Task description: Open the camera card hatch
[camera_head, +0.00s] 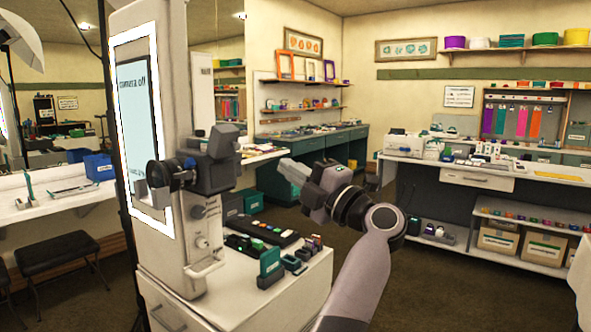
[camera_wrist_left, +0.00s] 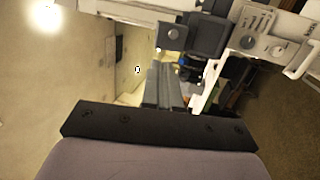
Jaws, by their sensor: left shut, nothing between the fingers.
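The dark grey camera (camera_head: 216,165) is mounted on the front of the white booth column (camera_head: 185,240), its lens side to the left. I cannot make out its card hatch clearly. In the left wrist view the camera (camera_wrist_left: 207,36) shows at the top, beyond my fingers. My left gripper (camera_head: 289,169) is to the right of the camera, apart from it, at about its height. Its fingers are together and empty, and they also show in the left wrist view (camera_wrist_left: 160,70). My right gripper is not in view.
A lit screen (camera_head: 138,105) stands behind the camera. Below, the white cabinet top (camera_head: 235,300) carries a dark button panel (camera_head: 262,234) and several small boxes. A handle (camera_head: 206,270) juts from the column. Open floor lies to the right, before the far counter (camera_head: 490,180).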

